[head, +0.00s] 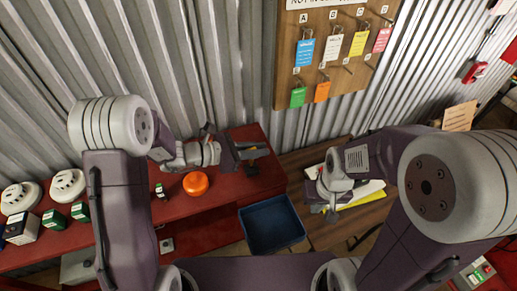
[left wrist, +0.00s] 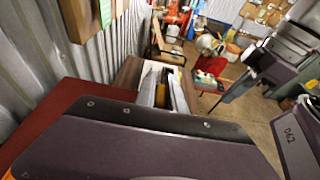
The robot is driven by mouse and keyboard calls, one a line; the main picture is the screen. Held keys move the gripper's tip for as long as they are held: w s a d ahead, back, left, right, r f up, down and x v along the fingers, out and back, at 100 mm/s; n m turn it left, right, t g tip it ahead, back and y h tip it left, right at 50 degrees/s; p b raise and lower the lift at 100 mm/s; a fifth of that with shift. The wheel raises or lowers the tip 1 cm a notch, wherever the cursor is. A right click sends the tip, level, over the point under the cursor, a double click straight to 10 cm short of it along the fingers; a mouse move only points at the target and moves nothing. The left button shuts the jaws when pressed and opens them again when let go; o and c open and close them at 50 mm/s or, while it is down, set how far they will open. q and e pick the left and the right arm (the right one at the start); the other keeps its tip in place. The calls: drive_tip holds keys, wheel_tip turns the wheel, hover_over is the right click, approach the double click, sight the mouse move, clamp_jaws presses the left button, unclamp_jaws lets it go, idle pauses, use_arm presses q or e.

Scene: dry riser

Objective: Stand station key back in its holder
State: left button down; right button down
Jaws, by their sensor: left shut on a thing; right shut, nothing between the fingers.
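My left gripper (head: 256,154) is shut above the right end of the red bench. It holds a thing, most likely the station key, which is too small and too covered by the fingers to make out clearly. In the left wrist view the dark gripper body fills the foreground, and the fingers (left wrist: 162,96) show beyond it. A small dark piece (head: 251,169) shows just below the gripper; I cannot tell whether it is the holder. My right gripper (head: 331,208) is shut and empty, over the papers on the wooden table.
A blue tray (head: 272,226) stands in front. White detectors (head: 68,185) and boxes are at left. A tag board (head: 335,50) hangs on the corrugated wall.

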use_arm(q)
drive_tip(key=shift+f+b, duration=1.4)
drive_tip(key=shift+f, duration=0.15)
drive_tip(key=c, duration=1.3)
unclamp_jaws()
drive_tip(key=shift+c, duration=0.2)
drive_tip(key=v, duration=0.9)
drive_tip(key=shift+f, duration=0.1)
